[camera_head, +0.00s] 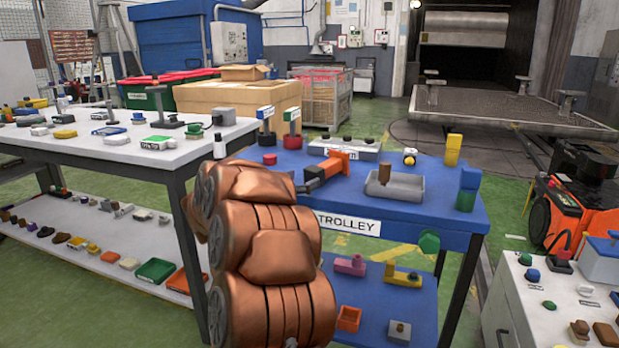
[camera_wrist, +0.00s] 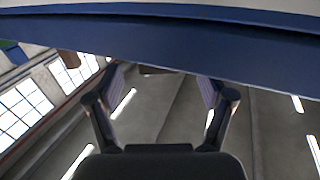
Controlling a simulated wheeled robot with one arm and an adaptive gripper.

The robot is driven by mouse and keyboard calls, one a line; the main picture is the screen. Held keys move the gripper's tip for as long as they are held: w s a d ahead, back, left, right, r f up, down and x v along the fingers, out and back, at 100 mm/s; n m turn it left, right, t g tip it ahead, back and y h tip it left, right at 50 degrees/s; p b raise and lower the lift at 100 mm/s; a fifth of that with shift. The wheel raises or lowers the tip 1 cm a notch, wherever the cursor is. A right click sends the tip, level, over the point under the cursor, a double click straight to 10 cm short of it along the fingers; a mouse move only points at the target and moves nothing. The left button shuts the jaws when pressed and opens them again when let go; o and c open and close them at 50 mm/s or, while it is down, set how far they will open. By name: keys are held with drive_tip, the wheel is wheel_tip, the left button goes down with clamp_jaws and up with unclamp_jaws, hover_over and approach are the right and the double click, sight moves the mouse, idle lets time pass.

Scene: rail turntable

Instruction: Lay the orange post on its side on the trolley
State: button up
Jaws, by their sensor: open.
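The blue trolley (camera_head: 425,212), with a TROLLEY label on its front edge, stands right of my copper arm in the head view. An orange block-like piece (camera_head: 337,158), seemingly the orange post, shows at a slant over the left part of its top. Dark parts adjoin it, and I cannot tell whether it rests flat. My gripper (camera_wrist: 160,76) is open in the wrist view, with nothing seen between its fingers. A blue edge crosses above it there. In the head view, I cannot make out my gripper clearly beside my arm.
A grey tray (camera_head: 408,188), a yellow block (camera_head: 453,150) and a blue-and-green stack (camera_head: 467,189) stand on the trolley's right. A grey block rack (camera_head: 345,148) is at the back. A crowded white table (camera_head: 100,151) stands left. Bare blue top shows near the front right.

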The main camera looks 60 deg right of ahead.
drive_tip(key=v, duration=0.7)
drive_tip(key=shift+a, duration=0.4)
drive_tip(key=shift+w, duration=0.15)
drive_tip(key=shift+r, duration=0.1)
